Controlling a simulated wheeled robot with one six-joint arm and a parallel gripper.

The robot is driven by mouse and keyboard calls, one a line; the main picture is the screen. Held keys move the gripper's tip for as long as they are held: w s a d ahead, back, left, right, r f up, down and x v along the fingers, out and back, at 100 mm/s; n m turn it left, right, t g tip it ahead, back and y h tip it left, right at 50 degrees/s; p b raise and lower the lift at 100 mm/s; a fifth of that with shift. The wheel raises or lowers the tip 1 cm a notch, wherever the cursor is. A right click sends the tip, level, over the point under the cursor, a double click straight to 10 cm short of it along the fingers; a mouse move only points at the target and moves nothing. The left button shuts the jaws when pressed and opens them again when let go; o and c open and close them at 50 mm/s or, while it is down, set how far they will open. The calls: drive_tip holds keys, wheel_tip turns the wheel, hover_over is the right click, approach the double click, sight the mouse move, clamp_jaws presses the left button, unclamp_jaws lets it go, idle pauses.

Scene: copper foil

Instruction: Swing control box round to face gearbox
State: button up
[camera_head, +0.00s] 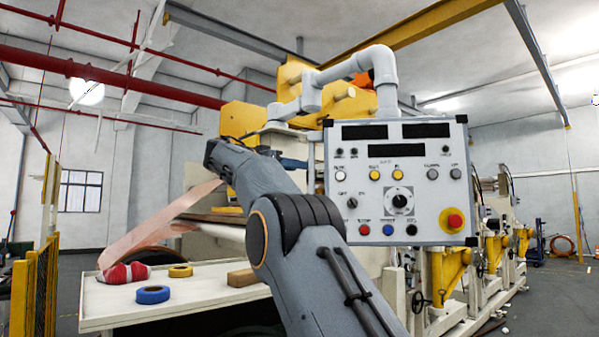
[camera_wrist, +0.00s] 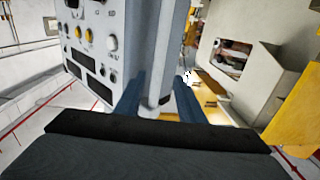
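The control box (camera_head: 400,215) is a pale grey panel with dark displays, coloured buttons and a red knob on yellow. It hangs from a grey pipe arm (camera_head: 385,75), and its front faces the head camera. In the wrist view the box (camera_wrist: 97,30) appears inverted at upper left. My gripper (camera_wrist: 158,92) has its two blue fingers apart, with the box's narrow side and a grey pipe (camera_wrist: 155,103) showing between or just beyond them. I cannot tell whether they touch. In the head view my gripper is partly hidden left of the box. I cannot identify the gearbox surely.
A white table (camera_head: 105,303) at lower left holds a blue tape roll (camera_head: 153,294), a yellow roll (camera_head: 180,271), red-and-white gloves (camera_head: 125,273) and a wooden block (camera_head: 243,278). Copper foil (camera_head: 160,222) slopes behind it. Yellow machinery (camera_head: 450,270) stands right; open floor lies beyond.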

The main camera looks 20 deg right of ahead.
drive_tip(key=shift+d, duration=0.1)
drive_tip(key=c, duration=0.6)
drive_tip(key=shift+d+f+y, duration=0.15)
drive_tip(key=shift+d+y, duration=0.1)
drive_tip(key=shift+y, duration=0.15)
clamp_jaws()
drive_tip(key=s+a+f+m+y+p, duration=0.2)
drive_tip(key=s+f+m+y+p, duration=0.1)
drive_tip(key=s+f+m+y, duration=0.75)
drive_tip(key=w+d+f+p, duration=0.5)
drive_tip(key=w+p, duration=0.1)
drive_tip(key=w, duration=0.3)
drive_tip(key=shift+d+f+t+y, duration=0.2)
drive_tip(key=shift+f+t+y, duration=0.1)
drive_tip(key=shift+t+y, duration=0.15)
